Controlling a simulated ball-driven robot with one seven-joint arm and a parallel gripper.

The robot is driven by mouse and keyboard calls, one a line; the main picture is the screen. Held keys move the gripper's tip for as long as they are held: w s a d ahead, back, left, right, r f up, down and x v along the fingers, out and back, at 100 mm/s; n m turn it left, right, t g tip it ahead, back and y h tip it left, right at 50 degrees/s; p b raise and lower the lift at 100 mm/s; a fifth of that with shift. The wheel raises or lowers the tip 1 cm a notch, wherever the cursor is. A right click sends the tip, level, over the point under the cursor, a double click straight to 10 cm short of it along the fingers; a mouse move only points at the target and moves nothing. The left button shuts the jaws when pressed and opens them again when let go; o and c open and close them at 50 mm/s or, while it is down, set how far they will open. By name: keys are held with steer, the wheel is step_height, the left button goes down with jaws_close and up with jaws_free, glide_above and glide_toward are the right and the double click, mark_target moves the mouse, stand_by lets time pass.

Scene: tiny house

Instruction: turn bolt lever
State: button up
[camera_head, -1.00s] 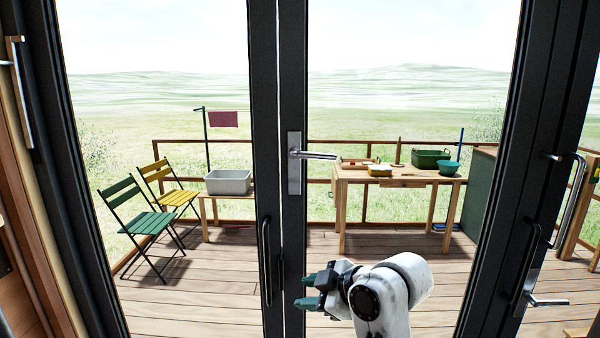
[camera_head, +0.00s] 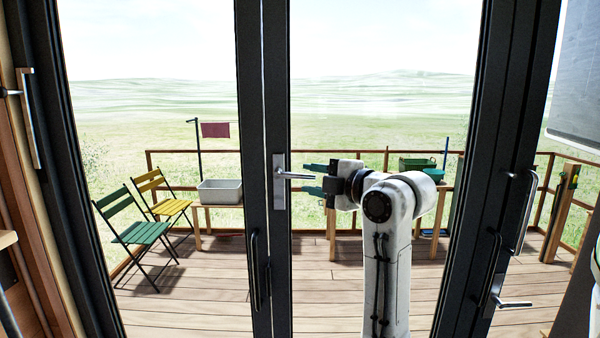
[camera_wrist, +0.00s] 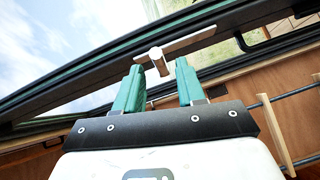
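The silver bolt lever (camera_head: 297,176) sticks out to the right, level, from its tall plate (camera_head: 279,182) on the dark door frame. My gripper (camera_head: 308,179) is open, with its green fingers pointing left at the lever's free end. One finger appears above the lever and one below it. Nothing is held.
A dark vertical pull handle (camera_head: 257,270) is lower on the left door leaf. Another silver lever (camera_head: 513,304) is at the lower right. Beyond the glass are a green chair (camera_head: 142,232), a yellow chair (camera_head: 170,206) and a grey tub (camera_head: 220,192) on the deck.

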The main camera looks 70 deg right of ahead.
mark_target(304, 177)
steer(key=shift+p+x, duration=0.4)
steer(key=shift+x, duration=1.7)
jaws_close()
